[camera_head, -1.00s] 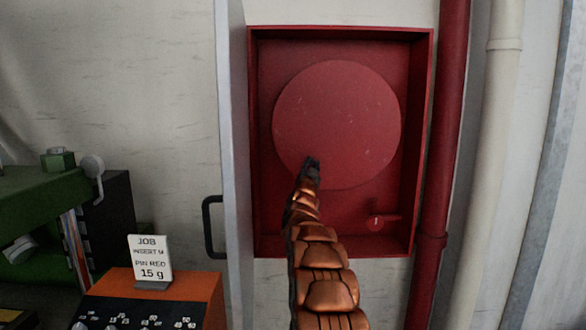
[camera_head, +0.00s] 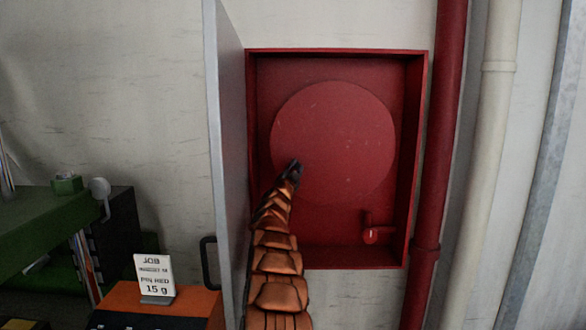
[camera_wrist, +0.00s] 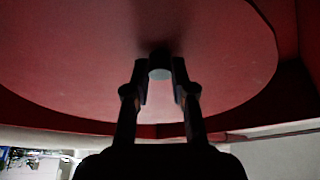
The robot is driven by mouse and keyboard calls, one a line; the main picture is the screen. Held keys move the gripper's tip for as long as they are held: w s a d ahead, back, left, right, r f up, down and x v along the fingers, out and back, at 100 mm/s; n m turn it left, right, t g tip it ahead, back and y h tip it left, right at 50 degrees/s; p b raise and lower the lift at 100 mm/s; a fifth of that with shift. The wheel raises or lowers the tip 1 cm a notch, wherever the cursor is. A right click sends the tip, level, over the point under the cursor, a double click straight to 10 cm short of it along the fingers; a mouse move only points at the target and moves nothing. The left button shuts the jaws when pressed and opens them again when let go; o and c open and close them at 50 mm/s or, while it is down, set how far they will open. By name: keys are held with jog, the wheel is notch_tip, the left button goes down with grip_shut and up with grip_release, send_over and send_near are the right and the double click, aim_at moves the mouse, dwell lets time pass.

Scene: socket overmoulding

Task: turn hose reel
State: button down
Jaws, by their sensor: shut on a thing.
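The red hose reel (camera_head: 335,135) is a large round disc inside an open red wall cabinet (camera_head: 423,160). In the wrist view the reel's face (camera_wrist: 90,60) fills most of the picture. My gripper (camera_head: 295,168) is at the lower left part of the disc. In the wrist view my gripper (camera_wrist: 160,75) is shut on a small dark, round-ended knob (camera_wrist: 160,62) that stands out from the reel's face. In the head view the knob is hidden by my gripper.
The grey cabinet door (camera_head: 228,150) stands open at the left, close to my arm. A red valve (camera_head: 371,235) sits low right in the cabinet. A red pipe (camera_head: 440,130) and a cream pipe (camera_head: 490,140) run up the wall. A job sign (camera_head: 154,275) stands on an orange box.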

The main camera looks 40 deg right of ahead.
aim_at(298, 136)
dwell(0.3)
jog(key=c, duration=1)
grip_release()
notch_tip(298, 136, up, 7)
jog(key=shift+r, duration=0.2)
jog(key=shift+w+a+r, duration=0.1)
jog(key=shift+r, duration=1.2)
